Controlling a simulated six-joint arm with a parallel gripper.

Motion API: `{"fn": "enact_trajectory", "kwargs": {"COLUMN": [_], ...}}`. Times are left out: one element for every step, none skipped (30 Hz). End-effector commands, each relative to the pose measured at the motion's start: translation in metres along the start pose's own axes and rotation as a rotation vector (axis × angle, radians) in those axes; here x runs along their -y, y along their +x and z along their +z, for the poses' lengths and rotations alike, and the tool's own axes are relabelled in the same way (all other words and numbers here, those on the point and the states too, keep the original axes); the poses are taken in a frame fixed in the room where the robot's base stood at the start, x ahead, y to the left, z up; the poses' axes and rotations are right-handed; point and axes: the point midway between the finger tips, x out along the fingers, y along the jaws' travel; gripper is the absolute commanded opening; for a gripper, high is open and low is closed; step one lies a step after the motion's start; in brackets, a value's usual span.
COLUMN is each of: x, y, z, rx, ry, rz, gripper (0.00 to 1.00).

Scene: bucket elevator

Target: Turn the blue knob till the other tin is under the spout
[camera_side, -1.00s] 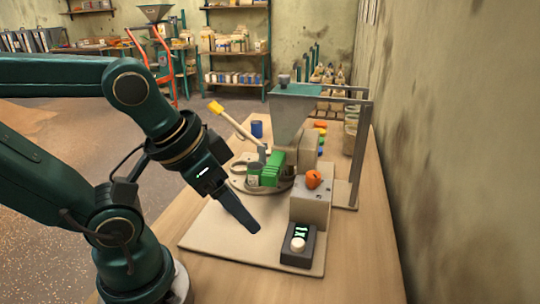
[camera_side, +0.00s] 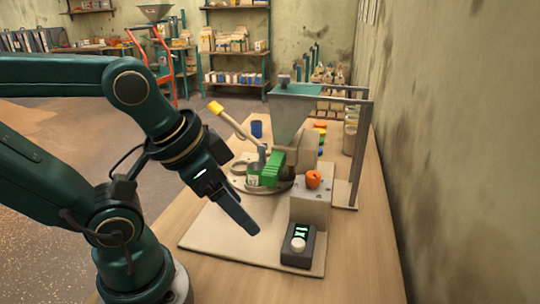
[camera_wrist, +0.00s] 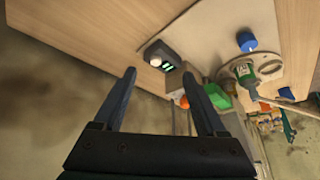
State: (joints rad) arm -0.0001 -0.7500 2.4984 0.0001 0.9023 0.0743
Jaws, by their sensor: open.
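The blue knob (camera_wrist: 246,41) stands on the pale base plate beside the round turntable (camera_wrist: 269,68) in the wrist view. In the side view my gripper and wrist appear to hide it. A tin with a green and white label (camera_wrist: 246,74) stands on the turntable; it also shows in the side view (camera_side: 253,180). A second tin cannot be made out. The spout below the grey hopper (camera_side: 290,118) is hard to see behind green parts (camera_side: 270,172). My gripper (camera_side: 245,226) is open and empty above the plate, apart from the knob; its fingers also show in the wrist view (camera_wrist: 161,88).
A black box with a white button and lit display (camera_side: 298,246) and a grey box with an orange knob (camera_side: 313,180) stand right of my gripper. A yellow-tipped lever (camera_side: 215,107) rises behind the turntable. A blue cup (camera_side: 257,129) stands further back. A wall bounds the right.

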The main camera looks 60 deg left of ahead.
Motion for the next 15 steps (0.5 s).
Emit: {"fn": "enact_trajectory", "kwargs": {"x": [0.0, 0.001, 0.001, 0.003, 0.005, 0.009, 0.013, 0.017, 0.023, 0.028, 0.033, 0.041, 0.047, 0.055, 0.065], "y": [-0.002, -0.004, -0.005, -0.005, -0.005, -0.004, -0.003, -0.002, 0.001, 0.003, 0.006, 0.01, 0.013, 0.017, 0.022], "z": [-0.003, -0.006, -0.011, -0.015, -0.019, -0.025, -0.029, -0.033, -0.038, -0.041, -0.044, -0.049, -0.052, -0.055, -0.058], "rx": [-0.01, -0.018, -0.019, -0.016, -0.008, 0.006, 0.018, 0.031, 0.049, 0.065, 0.081, 0.105, 0.125, 0.146, 0.175], "ry": [0.046, 0.082, 0.133, 0.171, 0.206, 0.251, 0.28, 0.305, 0.337, 0.357, 0.377, 0.401, 0.417, 0.433, 0.449], "rz": [-0.001, -0.002, -0.004, -0.007, -0.012, -0.019, -0.025, -0.03, -0.035, -0.039, -0.041, -0.044, -0.045, -0.045, -0.043], "gripper": [0.74, 0.74, 0.74, 0.74, 0.74, 0.74, 0.74, 0.74, 0.74, 0.74, 0.74, 0.74, 0.74, 0.74, 0.74]}}
